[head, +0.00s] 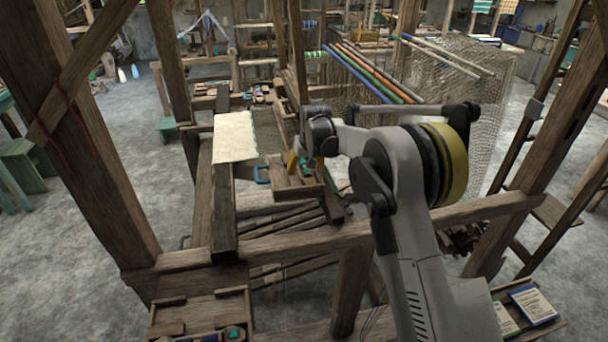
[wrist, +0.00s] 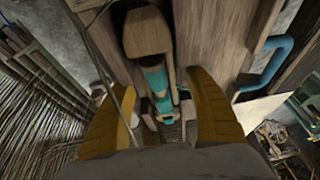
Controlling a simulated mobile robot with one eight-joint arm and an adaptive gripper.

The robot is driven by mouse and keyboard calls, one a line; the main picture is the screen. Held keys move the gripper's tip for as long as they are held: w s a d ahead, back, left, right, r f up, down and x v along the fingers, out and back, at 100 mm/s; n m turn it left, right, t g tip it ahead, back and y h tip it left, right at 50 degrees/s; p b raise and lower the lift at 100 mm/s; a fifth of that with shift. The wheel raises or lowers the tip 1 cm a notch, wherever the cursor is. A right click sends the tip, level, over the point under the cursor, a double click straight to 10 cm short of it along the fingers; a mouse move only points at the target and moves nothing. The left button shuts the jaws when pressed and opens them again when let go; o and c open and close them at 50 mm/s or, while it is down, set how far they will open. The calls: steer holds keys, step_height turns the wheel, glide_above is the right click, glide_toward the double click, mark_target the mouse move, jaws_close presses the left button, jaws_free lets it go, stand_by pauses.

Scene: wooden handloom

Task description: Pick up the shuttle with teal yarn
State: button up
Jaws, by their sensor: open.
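The shuttle (wrist: 147,32) is a wooden piece with teal yarn (wrist: 155,79) wound in its hollow. In the wrist view it lies upper centre, running down between my fingers. My gripper (wrist: 152,84) is open, with one yellow-orange finger on each side of the shuttle. A gap seems to show on both sides; contact cannot be told. The shuttle's lower end is partly hidden near the gripper's base. In the head view my gripper (head: 305,164) points down at a small wooden tray (head: 298,192) on the loom, and the shuttle cannot be made out there.
A blue handle (head: 262,174) sticks out beside the tray; it also shows in the wrist view (wrist: 272,68). Cream cloth (head: 235,138) lies left on the loom. Thick loom posts (head: 85,150) and a crossbeam (head: 440,216) surround the arm. Coloured rods (head: 372,75) lie behind it.

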steer(key=c, duration=1.4)
steer(key=shift+o, duration=0.2)
steer(key=shift+r, duration=0.15)
steer(key=shift+r+p, duration=0.65)
steer(key=shift+r, duration=0.85)
steer(key=s+d+r+p, duration=0.1)
steer(key=d+r, duration=0.1)
steer(key=d, duration=0.1)
steer(key=s+d+r+p, duration=0.1)
steer(key=d+r, duration=0.2)
steer(key=d, duration=0.1)
steer(key=s+d+r+p, duration=0.1)
steer(key=s+d+r, duration=0.1)
steer(key=d, duration=0.2)
steer(key=shift+r, duration=0.35)
